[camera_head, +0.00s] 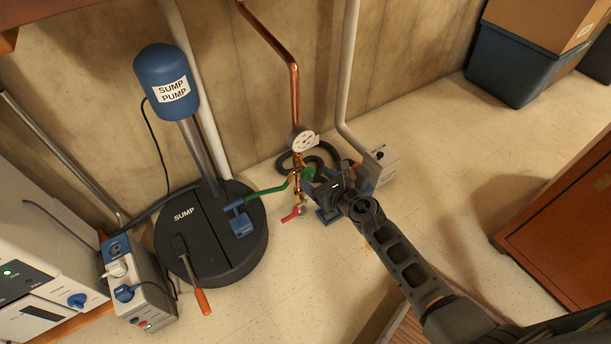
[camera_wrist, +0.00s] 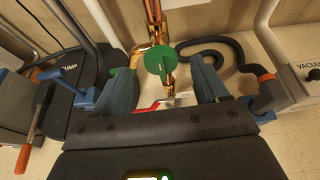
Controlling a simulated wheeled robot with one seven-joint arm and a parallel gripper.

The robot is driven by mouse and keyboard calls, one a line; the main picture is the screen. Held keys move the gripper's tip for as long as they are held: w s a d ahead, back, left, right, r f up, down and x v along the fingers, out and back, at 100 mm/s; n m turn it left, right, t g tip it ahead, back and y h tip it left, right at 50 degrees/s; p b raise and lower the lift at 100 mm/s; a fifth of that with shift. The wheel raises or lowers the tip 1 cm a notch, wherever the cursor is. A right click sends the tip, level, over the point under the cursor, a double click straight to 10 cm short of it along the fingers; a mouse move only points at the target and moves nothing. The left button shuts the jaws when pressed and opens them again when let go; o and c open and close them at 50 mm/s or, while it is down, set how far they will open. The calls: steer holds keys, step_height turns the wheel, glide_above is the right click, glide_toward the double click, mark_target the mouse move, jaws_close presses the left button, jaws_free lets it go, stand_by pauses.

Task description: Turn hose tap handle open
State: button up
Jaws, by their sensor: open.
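A copper pipe (camera_head: 294,92) with a round white gauge (camera_head: 303,139) runs down the wall to a brass tap. A green round handle (camera_wrist: 159,61) on the tap faces me in the wrist view, and it shows small in the head view (camera_head: 307,174). A red lever (camera_head: 291,214) sits low on the tap; it is partly hidden in the wrist view (camera_wrist: 147,107). I cannot tell which one is the hose tap handle. My gripper (camera_wrist: 165,63) is open, its fingers on either side of the green handle with gaps. In the head view, the gripper partly hides the tap's right side.
A black sump lid (camera_head: 215,258) with a blue pump (camera_head: 160,80) stands left. A green hose (camera_head: 265,193) runs toward it. A dark coiled hose (camera_wrist: 228,45) and a white vacuum box (camera_head: 383,164) lie beside the tap. Open floor (camera_head: 440,145) is at the right.

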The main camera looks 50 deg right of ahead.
mark_target(312, 176)
steer(key=b+x, duration=0.1)
steer(key=x, duration=0.4)
steer(key=shift+b, duration=0.3)
steer(key=c, duration=1)
